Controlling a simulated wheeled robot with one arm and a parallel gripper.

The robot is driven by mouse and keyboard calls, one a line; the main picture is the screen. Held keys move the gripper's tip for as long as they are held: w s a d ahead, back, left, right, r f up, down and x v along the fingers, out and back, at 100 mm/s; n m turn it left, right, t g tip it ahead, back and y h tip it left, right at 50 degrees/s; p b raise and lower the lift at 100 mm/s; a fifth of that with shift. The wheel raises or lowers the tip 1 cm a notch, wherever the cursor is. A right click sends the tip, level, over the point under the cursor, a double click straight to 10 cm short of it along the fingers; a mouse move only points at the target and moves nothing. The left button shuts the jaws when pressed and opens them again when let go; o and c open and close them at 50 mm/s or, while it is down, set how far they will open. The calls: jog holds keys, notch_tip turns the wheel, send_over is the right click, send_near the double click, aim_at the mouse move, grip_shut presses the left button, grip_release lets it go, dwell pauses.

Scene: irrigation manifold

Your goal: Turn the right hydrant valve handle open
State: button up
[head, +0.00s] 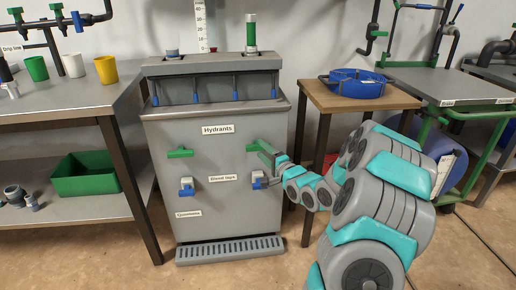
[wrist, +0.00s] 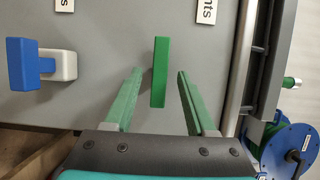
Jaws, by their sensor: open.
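The right hydrant valve handle (wrist: 160,72) is a green bar on the front of the grey hydrant cabinet (head: 215,150). In the wrist view it sits between the two green fingers of my gripper (wrist: 159,74), with a gap on each side. The fingers are open and hold nothing. In the head view my gripper (head: 267,152) is at the right handle and partly hides it. The left green handle (head: 180,153) lies level on the left of the cabinet.
A blue-handled tap (wrist: 22,64) is beside the right handle; the left tap (head: 186,187) is below the left handle. A wooden table (head: 395,101) with a blue hose coil (head: 354,83) stands right of the cabinet. A steel bench (head: 65,105) stands left.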

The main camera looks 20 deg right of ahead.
aim_at(260, 149)
jog(key=shift+w+a, duration=0.15)
jog(key=shift+w, duration=1.35)
grip_shut()
